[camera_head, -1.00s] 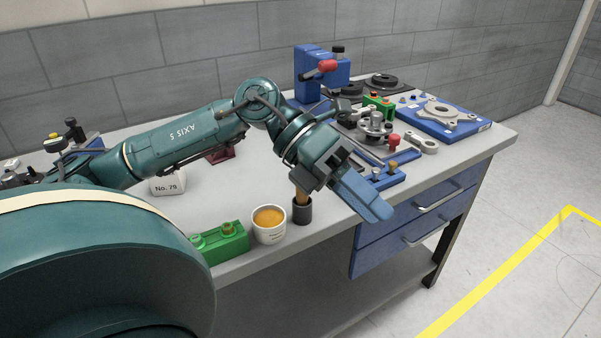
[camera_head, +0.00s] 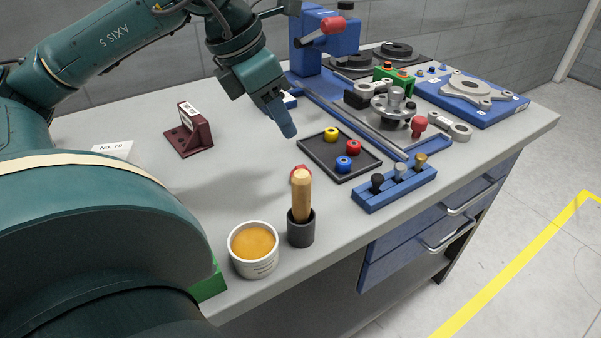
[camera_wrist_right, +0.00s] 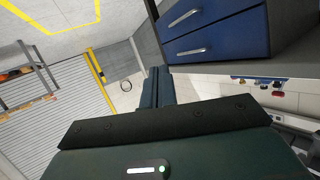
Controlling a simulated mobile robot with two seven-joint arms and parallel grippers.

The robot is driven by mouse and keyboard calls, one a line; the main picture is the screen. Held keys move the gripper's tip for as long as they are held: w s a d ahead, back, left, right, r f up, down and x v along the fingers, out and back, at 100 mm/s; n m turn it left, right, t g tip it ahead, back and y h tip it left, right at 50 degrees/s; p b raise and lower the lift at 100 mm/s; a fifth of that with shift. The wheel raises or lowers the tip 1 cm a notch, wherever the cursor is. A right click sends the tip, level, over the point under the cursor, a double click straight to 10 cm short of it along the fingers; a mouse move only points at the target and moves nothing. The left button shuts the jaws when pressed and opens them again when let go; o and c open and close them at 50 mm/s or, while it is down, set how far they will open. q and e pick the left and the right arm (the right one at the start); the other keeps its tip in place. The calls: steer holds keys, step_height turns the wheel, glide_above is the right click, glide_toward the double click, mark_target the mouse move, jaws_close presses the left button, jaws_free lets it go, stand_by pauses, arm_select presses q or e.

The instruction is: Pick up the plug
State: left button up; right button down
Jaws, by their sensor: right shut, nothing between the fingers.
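Which thing is the plug is not certain from the view. Three small pegs, with black, silver and gold tops, stand in a blue block (camera_head: 395,187) near the front edge of the bench. A red piece (camera_head: 297,172) lies partly hidden behind a wooden-handled tool. My left gripper (camera_head: 287,130) is over the middle of the bench, pointing down, left of a dark tray. Its fingers overlap in this view, so their opening does not show. My right gripper (camera_wrist_right: 157,74) is shut and empty in the right wrist view, away from the bench top.
The dark tray (camera_head: 312,150) holds yellow, red and blue ring pieces. The wooden-handled tool (camera_head: 302,190) stands in a dark cup beside a white tub (camera_head: 235,262). A maroon bracket (camera_head: 196,128) stands at left. Fixtures crowd the back right. The bench's middle left is clear.

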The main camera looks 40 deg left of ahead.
arm_select(q)
glide_above(301, 167)
steer(key=s, duration=0.2)
steer(key=f, duration=0.3)
steer(key=a+f, duration=0.1)
steer(key=shift+w+f, duration=0.15)
steer(key=shift+f, duration=0.25)
steer(key=shift+s+b+x, duration=0.15)
steer(key=shift+b+x, duration=0.25)
steer(key=shift+x, duration=0.95)
steer(key=shift+s+b+x, duration=0.2)
steer(key=shift+b+x, duration=0.15)
steer(key=shift+x, duration=1)
steer(key=shift+f, duration=0.1)
steer(key=shift+c, duration=0.2)
steer(key=c, duration=0.6)
